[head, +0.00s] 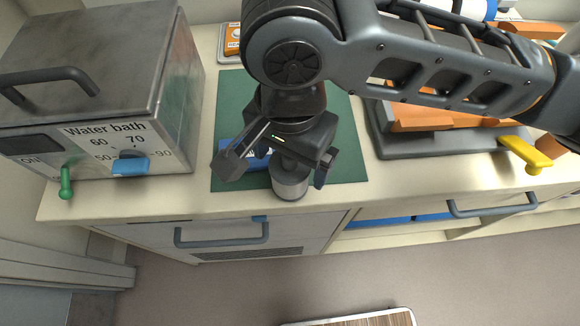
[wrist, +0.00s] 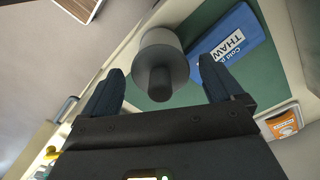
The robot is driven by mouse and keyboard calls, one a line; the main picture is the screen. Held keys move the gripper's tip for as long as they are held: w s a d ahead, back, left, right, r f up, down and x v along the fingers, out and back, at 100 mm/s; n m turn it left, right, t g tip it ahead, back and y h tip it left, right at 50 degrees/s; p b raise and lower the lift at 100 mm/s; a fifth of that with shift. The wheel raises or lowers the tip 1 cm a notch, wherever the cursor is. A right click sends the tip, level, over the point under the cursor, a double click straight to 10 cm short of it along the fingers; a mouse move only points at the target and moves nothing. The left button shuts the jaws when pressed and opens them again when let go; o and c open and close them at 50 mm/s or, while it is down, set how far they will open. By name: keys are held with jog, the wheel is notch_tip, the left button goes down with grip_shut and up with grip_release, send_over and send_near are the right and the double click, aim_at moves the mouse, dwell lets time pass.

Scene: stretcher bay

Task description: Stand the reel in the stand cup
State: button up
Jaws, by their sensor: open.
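A short light-grey cylinder (head: 290,181) stands upright at the front edge of the green mat, partly hidden under my gripper. In the wrist view the cylinder (wrist: 160,46) shows a darker top with a dark round peg; I take it for the reel, though I am not certain. My gripper (head: 275,171) is open above it, fingers on either side and apart from it. In the wrist view both fingers (wrist: 162,85) show, with nothing held between them. I cannot make out a separate stand cup.
A blue cold pack (wrist: 231,44) marked THAW lies beside the cylinder on the green mat (head: 345,160). A metal water bath (head: 95,80) stands left. A grey tray (head: 400,147) with orange pieces and a yellow handle (head: 527,153) are right. The counter's front edge is close.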

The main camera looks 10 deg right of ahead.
jog(key=shift+f, duration=0.95)
jog(key=shift+a, duration=0.1)
jog(key=c, duration=1.2)
jog(key=shift+r, duration=0.1)
notch_tip(320, 180, up, 4)
jog(key=shift+f, duration=0.1)
jog(key=s+d+r, duration=0.1)
jog(key=d+r, duration=0.1)
jog(key=d, duration=0.1)
jog(key=s+d+r, duration=0.1)
jog(key=d+r, duration=0.1)
jog(key=d, duration=0.2)
jog(key=s+d+r+b, duration=0.1)
jog(key=d+r, duration=0.2)
jog(key=d, duration=0.1)
jog(key=shift+d, duration=0.2)
